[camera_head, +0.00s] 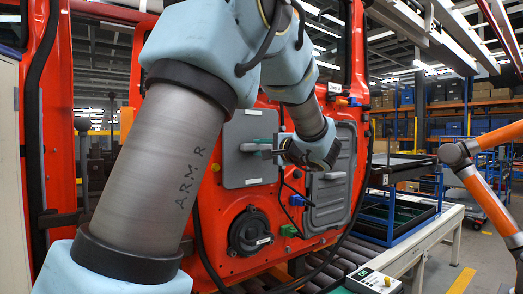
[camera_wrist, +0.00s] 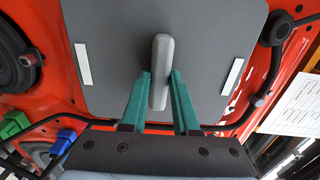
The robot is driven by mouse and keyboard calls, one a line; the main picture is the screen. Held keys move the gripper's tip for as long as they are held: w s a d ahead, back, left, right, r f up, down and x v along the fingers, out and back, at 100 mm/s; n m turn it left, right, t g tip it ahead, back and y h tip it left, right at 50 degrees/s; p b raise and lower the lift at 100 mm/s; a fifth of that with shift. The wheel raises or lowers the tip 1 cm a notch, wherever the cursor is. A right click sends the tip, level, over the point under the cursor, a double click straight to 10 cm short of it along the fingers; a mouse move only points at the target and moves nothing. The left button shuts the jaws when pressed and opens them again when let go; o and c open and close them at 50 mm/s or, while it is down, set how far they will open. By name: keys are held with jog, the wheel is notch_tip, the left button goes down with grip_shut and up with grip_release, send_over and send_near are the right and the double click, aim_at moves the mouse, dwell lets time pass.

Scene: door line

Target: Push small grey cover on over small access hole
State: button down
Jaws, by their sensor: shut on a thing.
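The small grey cover (camera_head: 246,165) is a flat, rounded plate with a grey bar handle and two white strips. It stands upright at the red door's inner face, and also fills the upper middle of the wrist view (camera_wrist: 215,75). My gripper (camera_head: 266,146) reaches it from the right. In the wrist view, my gripper's green fingers (camera_wrist: 161,73) are shut on the handle (camera_wrist: 161,50), one on each side. The access hole is not visible; the cover hides the door behind it. I cannot tell whether the cover sits flush or slightly off the door.
A ribbed grey panel (camera_head: 331,188) is on the door to the right. A round black speaker (camera_head: 250,232) is below the cover. Blue (camera_head: 297,200) and green (camera_head: 288,231) connectors with black cables hang nearby. An orange robot arm (camera_head: 470,170) stands at far right.

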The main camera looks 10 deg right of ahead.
jog(key=shift+w+a, duration=0.25)
jog(key=shift+w, duration=0.15)
dwell(0.5)
jog(key=c, duration=0.6)
grip_release()
jog(key=shift+b, duration=0.3)
jog(key=shift+b+v, duration=3.35)
jog(key=shift+v, duration=7.05)
